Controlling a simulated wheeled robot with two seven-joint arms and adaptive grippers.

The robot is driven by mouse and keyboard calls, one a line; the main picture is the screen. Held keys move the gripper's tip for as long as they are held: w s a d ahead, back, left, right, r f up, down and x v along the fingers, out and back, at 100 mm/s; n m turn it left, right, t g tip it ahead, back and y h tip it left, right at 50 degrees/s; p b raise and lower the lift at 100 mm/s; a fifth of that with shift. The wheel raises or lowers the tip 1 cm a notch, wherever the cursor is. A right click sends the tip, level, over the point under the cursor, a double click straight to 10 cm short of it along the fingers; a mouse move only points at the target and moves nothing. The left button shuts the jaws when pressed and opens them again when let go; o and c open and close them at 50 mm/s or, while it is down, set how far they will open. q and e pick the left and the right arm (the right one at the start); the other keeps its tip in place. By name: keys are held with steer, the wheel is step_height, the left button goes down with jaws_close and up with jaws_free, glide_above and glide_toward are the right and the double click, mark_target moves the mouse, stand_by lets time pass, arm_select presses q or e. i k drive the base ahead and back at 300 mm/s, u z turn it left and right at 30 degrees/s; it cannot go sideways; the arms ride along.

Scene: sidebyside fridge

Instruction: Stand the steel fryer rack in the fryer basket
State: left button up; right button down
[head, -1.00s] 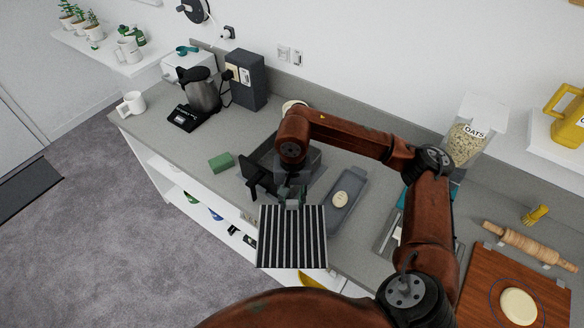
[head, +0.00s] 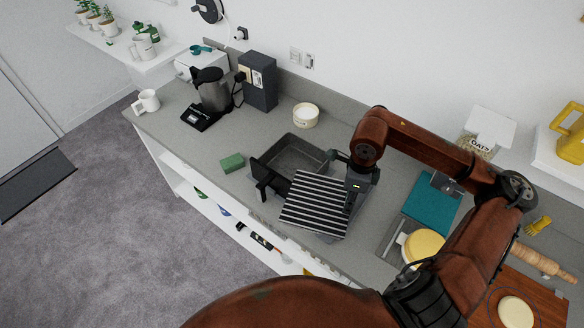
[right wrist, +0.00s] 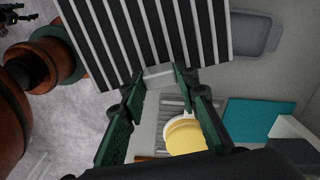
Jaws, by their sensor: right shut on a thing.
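The steel fryer rack (head: 317,203) is a flat panel of light and dark slats, held tilted in front of and right of the basket. Its upper edge overlaps the basket in the head view. The rack also fills the top of the right wrist view (right wrist: 150,35). My right gripper (head: 350,192) is shut on the rack's edge; its fingers show in the wrist view (right wrist: 158,76). The fryer basket (head: 298,150) is a dark, open bin with a black handle (head: 264,180) toward the counter's front. Part of the basket is hidden behind the rack.
A green sponge (head: 232,163) lies left of the basket, and a white tub (head: 306,115) stands behind it. A teal board (head: 432,203) and a yellow round item (head: 424,247) are to the right.

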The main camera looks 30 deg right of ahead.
mark_target(293, 170)
steer(key=i, duration=0.9)
